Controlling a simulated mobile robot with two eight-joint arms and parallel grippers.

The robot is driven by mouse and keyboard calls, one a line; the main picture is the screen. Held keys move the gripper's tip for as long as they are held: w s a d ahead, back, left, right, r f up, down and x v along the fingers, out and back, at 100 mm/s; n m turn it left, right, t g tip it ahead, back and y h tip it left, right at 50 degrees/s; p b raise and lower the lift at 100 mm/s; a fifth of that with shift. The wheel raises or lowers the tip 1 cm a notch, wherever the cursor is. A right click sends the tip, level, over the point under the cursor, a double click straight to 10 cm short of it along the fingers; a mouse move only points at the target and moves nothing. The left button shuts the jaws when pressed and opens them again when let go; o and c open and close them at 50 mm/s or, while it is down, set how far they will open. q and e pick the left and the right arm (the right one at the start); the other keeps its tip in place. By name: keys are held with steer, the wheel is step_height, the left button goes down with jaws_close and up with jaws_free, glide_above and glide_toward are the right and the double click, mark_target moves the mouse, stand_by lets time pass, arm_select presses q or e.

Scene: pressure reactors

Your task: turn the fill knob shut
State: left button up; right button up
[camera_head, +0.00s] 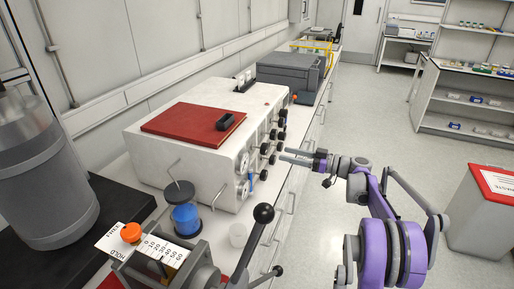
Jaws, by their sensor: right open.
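A white cabinet (190,170) with a red lid stands on the bench. Its right-hand face carries several black knobs (265,148) on short stems. Their labels are too small to read, so I cannot tell which is the fill knob. My right gripper (283,156) comes in from the right, with its two grey fingers pointing left toward the lower knobs. The fingers are parted, and nothing shows between them. In this view the tips lie close beside a knob; I cannot tell whether they touch it. My left gripper is not in view.
In front stand a lever with a black ball (264,213), an orange knob (131,233) beside a printed scale, and a blue-filled jar (186,217). A grey vessel (42,165) stands at left. The floor (350,125) beyond my right arm is open.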

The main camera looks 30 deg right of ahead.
mark_target(267, 150)
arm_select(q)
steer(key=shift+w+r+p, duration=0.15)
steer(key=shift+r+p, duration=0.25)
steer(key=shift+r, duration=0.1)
arm_select(e)
steer(key=x, duration=0.9)
steer(key=shift+w+a, duration=0.15)
steer(key=shift+a, duration=0.05)
steer(key=shift+c, duration=0.2)
jaws_close()
